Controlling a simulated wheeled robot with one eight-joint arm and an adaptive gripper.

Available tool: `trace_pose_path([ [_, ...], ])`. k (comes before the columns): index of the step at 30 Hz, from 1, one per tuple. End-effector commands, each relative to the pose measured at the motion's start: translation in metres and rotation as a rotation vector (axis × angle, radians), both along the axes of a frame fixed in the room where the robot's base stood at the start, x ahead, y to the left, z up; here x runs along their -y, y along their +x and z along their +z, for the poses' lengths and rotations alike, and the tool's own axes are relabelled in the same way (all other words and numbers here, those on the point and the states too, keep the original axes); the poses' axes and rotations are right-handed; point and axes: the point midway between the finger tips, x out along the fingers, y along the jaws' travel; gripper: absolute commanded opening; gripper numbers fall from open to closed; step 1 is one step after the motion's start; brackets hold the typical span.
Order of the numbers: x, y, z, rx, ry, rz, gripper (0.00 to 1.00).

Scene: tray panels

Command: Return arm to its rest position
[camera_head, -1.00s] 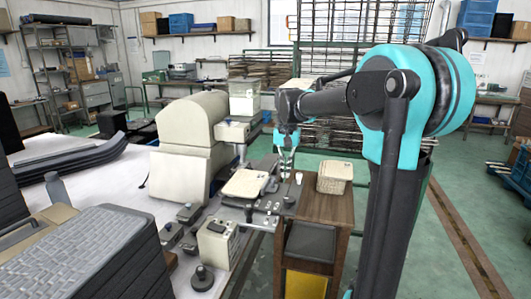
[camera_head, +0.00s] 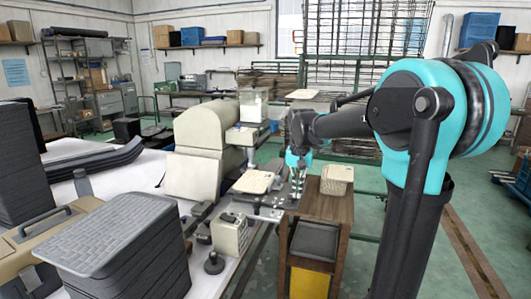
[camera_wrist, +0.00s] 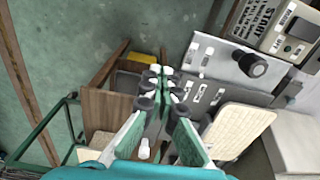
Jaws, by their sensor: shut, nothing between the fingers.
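My gripper (camera_head: 297,192) hangs over the gap between the machine's front plate and the wooden cabinet. It is shut with nothing between its fingers, and the fingertips also show in the wrist view (camera_wrist: 158,76). The upper part of my arm stretches left from the turquoise shoulder at the right of the head view. A cream tray panel (camera_head: 255,181) lies on the machine, left of my gripper, and shows in the wrist view (camera_wrist: 240,130). A stack of cream panels (camera_head: 337,174) sits on the wooden cabinet (camera_head: 325,212), right of my gripper.
The cream machine (camera_head: 205,150) stands left of my gripper, with a small control box (camera_head: 230,234) in front. The wrist view shows a metal plate with a black knob (camera_wrist: 252,66). Grey stacked trays (camera_head: 125,245) fill the front left. Green floor lies open right of the cabinet.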

Motion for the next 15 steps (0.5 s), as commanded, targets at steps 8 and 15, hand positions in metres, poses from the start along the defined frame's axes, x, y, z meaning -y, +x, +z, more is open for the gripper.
trace_pose_path([
  [8, 0.022, -0.037, -0.037, 0.066, 0.004, 0.053, 0.00],
  [15, 0.050, -0.101, -0.095, 0.165, -0.005, 0.134, 0.00],
])
